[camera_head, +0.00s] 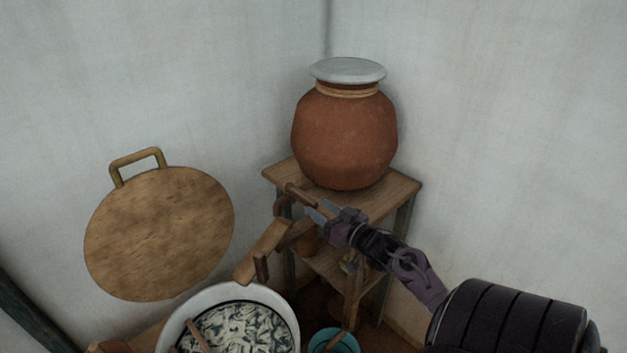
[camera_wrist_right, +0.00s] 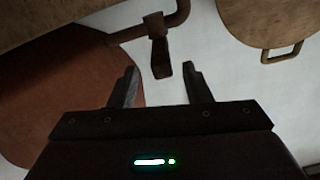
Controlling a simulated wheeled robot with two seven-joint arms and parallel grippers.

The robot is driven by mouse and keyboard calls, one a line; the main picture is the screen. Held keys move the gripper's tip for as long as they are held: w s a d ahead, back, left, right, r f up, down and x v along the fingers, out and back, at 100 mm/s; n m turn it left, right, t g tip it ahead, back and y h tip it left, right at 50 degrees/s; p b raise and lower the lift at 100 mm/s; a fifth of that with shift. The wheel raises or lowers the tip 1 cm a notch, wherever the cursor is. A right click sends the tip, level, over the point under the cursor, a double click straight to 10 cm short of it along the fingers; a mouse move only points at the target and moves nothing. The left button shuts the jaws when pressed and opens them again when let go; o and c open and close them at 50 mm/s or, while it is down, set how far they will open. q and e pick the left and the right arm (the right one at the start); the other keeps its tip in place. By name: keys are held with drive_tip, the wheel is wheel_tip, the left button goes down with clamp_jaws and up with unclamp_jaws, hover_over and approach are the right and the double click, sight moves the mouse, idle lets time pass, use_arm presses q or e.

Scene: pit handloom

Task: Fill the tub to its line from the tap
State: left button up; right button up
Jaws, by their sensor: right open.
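The white tub (camera_head: 291,312) is at the bottom of the head view, cut off by the edge. A dark line runs inside its rim, and pale and dark pieces fill the inside; I cannot tell a water level. The brown tap (camera_head: 284,207) is at the front of the stand below a clay pot (camera_head: 345,140). In the wrist view the tap (camera_wrist_right: 160,52) is just beyond the fingertips. My right gripper (camera_head: 314,211) is open beside the tap; its fingers also show in the wrist view (camera_wrist_right: 158,78), with nothing between them. My left gripper is out of view.
The pot has a pale lid (camera_head: 347,70) and stands on a wooden stand (camera_head: 395,190) in the wall corner. A round wooden board (camera_head: 160,235) is at the left wall. A teal bowl (camera_head: 336,336) is right of the tub, and a stick (camera_head: 195,336) rests in the tub.

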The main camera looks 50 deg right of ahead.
drive_tip(key=s, duration=0.3)
drive_tip(key=shift+s+a, duration=0.1)
drive_tip(key=shift+s, duration=0.2)
idle(0.4)
